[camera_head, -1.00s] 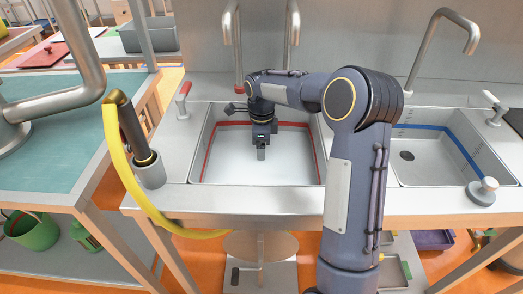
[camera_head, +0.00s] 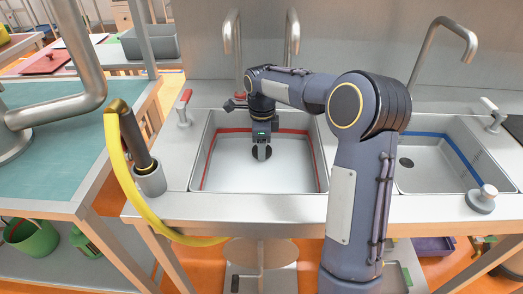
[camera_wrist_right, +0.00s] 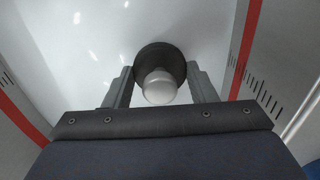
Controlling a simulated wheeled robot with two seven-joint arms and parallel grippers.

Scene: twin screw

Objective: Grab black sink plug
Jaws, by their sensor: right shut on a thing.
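The black sink plug (camera_wrist_right: 160,52) is a dark round disc with a pale grey knob, centred in the right wrist view. My right gripper (camera_wrist_right: 160,86) is shut on it, with one finger on each side of the knob. In the head view the plug (camera_head: 255,153) shows as a dark disc at the tips of my right gripper (camera_head: 262,152), inside the red-striped sink (camera_head: 285,178). I cannot tell whether the disc touches the sink floor. The drain of this sink is not visible. My left gripper is not in view.
The sink's walls surround the gripper. Tall taps (camera_head: 232,45) stand behind it, and a red-handled lever (camera_head: 183,105) is at its back left. A yellow hose (camera_head: 133,175) hangs at left. The blue-striped sink (camera_head: 440,180) and a grey plug (camera_head: 482,198) are at right.

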